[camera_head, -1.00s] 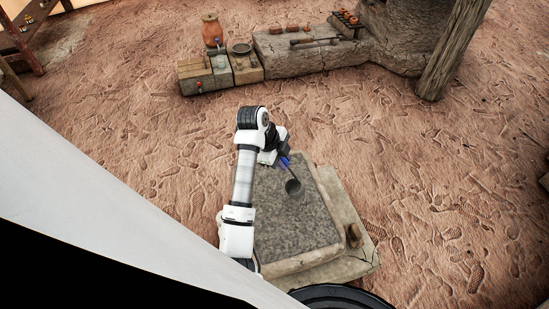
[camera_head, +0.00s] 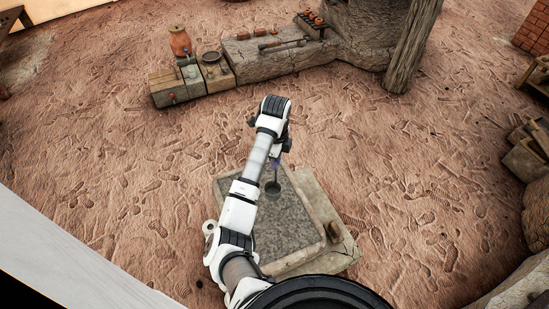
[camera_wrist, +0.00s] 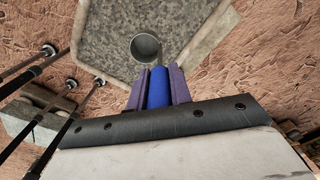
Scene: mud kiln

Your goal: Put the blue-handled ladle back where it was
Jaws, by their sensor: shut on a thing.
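The ladle has a blue handle (camera_wrist: 158,88) and a dark round bowl (camera_head: 273,189). In the wrist view its bowl (camera_wrist: 146,47) points away from me, over the stone slab. My gripper (camera_wrist: 158,80) is shut on the blue handle, with a purple finger on each side. In the head view my gripper (camera_head: 275,160) is at the far edge of the slab, partly hidden by my arm. The bowl shows above the slab's grey top; I cannot tell the exact gap beneath it.
Beyond bare ground stand wooden blocks (camera_head: 180,88) with a clay jug (camera_head: 180,41), and a stone ledge (camera_head: 262,56) with tools. A post (camera_head: 408,50) stands right of it.

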